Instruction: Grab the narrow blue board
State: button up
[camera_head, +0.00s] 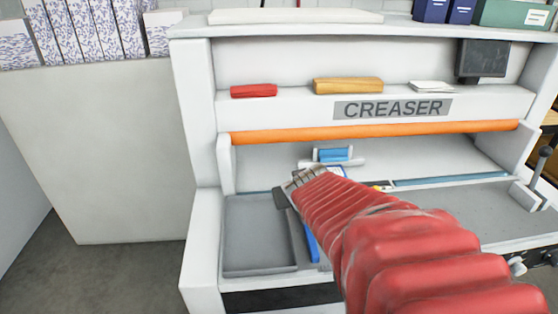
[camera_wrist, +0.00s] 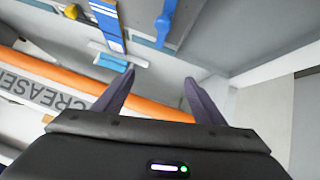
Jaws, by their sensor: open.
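A narrow blue board with white stripes (camera_wrist: 107,26) lies on the machine bed, at the top of the wrist view. In the head view only a small blue-edged white part (camera_head: 337,171) shows beside my arm. My gripper (camera_wrist: 159,76) is open and empty, with its two dark fingers apart. The board is beyond the left fingertip and not between the fingers. In the head view my gripper (camera_head: 284,195) is above the bed, near the grey tray, and my red-sleeved arm hides much of the bed.
A small blue block (camera_head: 333,155) sits behind the board. Another blue item (camera_wrist: 166,22) lies near the grey tray (camera_head: 258,268). The orange bar (camera_head: 380,131) crosses above the bed. A red block (camera_head: 253,91) and a yellow block (camera_head: 347,86) sit on the ledge.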

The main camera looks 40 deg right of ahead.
jog(key=s+d+f, duration=0.2)
jog(key=d, duration=0.3)
jog(key=s+d+f+m+t, duration=0.1)
jog(key=s+d+f, duration=0.1)
jog(key=d, duration=0.4)
jog(key=s+d+f+t, duration=0.1)
jog(key=s+d+f, duration=0.1)
jog(key=d+f, duration=0.2)
jog(key=shift+s+d+m, duration=0.15)
jog(key=shift+d+m, duration=0.15)
jog(key=shift+d, duration=0.95)
jog(key=shift+s+d+f+t, duration=0.15)
jog(key=shift+s+f+t, duration=0.1)
jog(key=shift+s+t, duration=0.15)
jog(key=shift+w, duration=0.1)
jog(key=shift+x, duration=4.35)
jog(key=shift+d, duration=0.1)
jog(key=shift+x, duration=2.55)
jog(key=shift+c, duration=0.6)
